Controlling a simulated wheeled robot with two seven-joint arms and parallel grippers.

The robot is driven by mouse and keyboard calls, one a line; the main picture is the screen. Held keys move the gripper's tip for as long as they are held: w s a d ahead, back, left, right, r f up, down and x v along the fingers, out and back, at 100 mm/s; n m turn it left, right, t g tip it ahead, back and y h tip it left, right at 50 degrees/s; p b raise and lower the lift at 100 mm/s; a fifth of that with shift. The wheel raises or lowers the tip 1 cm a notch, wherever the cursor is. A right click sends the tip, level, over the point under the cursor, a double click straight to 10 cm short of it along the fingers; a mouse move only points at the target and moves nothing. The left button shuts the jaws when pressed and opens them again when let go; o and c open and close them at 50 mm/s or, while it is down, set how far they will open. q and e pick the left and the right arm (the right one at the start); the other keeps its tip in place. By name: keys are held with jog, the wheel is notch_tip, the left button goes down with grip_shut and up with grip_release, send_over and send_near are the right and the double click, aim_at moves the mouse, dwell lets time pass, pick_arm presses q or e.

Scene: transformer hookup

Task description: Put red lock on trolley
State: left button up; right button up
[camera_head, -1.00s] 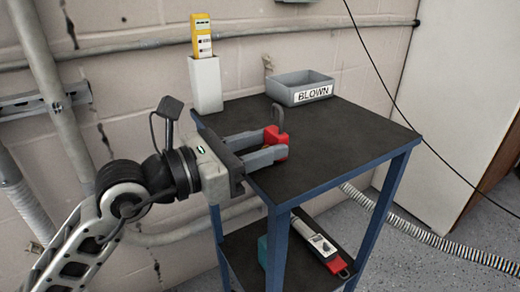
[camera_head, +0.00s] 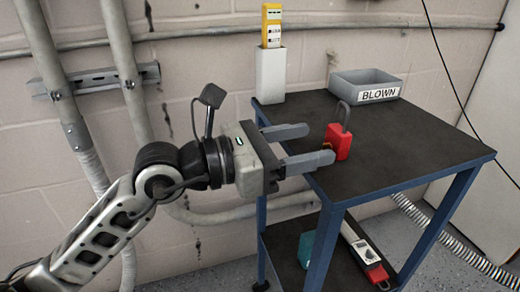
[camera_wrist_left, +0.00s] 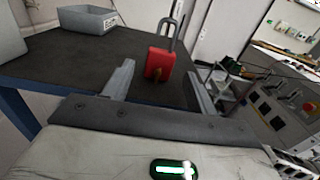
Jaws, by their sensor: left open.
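The red lock (camera_head: 338,143) stands upright on the dark top of the blue-framed trolley (camera_head: 400,145), its grey shackle pointing up. My left gripper (camera_head: 320,144) is open, with its two fingers reaching over the trolley's left edge. My right gripper is in neither view.
A grey bin labelled BLOWN (camera_head: 365,86) sits at the back of the trolley top. A white holder (camera_head: 271,72) with a yellow device (camera_head: 272,25) stands at the back left corner. A meter-like item with a red end (camera_head: 365,250) lies on the lower shelf. The right of the top is clear.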

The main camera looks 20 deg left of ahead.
pick_arm(q)
jog(key=b+v, duration=0.1)
jog(key=v, duration=0.7)
jog(key=shift+s+a+b, duration=0.25)
jog(key=shift+a+b, duration=0.05)
jog(key=shift+b, duration=0.1)
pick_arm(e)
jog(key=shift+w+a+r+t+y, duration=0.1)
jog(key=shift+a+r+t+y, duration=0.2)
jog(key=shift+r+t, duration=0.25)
